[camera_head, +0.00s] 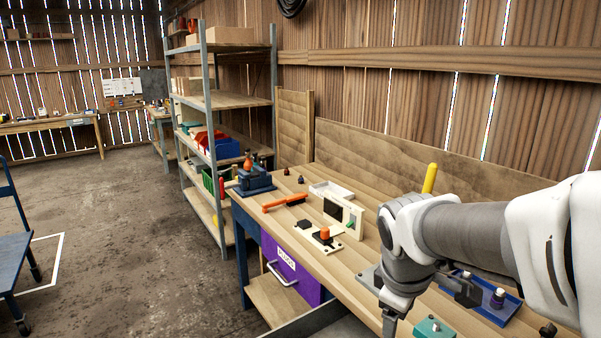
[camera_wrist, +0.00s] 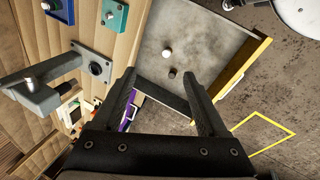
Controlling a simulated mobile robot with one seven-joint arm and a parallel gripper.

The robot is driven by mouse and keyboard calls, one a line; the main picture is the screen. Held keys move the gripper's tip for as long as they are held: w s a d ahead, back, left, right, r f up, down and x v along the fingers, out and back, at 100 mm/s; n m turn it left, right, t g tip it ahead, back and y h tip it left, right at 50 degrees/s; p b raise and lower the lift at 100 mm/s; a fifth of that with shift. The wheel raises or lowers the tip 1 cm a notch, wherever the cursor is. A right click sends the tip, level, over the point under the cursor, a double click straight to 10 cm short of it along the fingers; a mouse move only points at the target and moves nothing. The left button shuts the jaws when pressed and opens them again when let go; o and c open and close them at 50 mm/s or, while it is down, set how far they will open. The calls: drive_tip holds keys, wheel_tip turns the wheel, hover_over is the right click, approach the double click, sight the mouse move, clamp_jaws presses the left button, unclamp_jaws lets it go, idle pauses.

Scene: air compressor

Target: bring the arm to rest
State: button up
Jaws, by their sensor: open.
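My arm reaches in from the right in the camera_head view and hangs over the front edge of the workbench (camera_head: 380,215). In the wrist view my gripper (camera_wrist: 158,70) is open, its two dark fingers spread with nothing between them. It is above an open drawer (camera_wrist: 185,40) with a grey bottom and a yellow edge. A small white round thing and a small dark thing lie in the drawer. The fingers' tips are hidden behind the arm or cut off by the frame in the camera_head view.
A teal block (camera_head: 433,328) and a blue tray (camera_head: 508,308) are on the bench near my arm. A purple drawer (camera_head: 285,262) is below the bench top. A white device (camera_head: 343,213) and an orange-handled tool (camera_head: 285,202) lie farther back.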

drive_tip(key=s+a+r+m+t+y, duration=0.1)
drive_tip(key=s+r+m, duration=0.3)
drive_tip(key=s+m, duration=0.6)
drive_tip(key=shift+s+a+r+t+y, duration=0.2)
drive_tip(key=shift+s+a+t+y, duration=0.3)
drive_tip(key=shift+s, duration=0.35)
drive_tip(key=shift+a, duration=0.1)
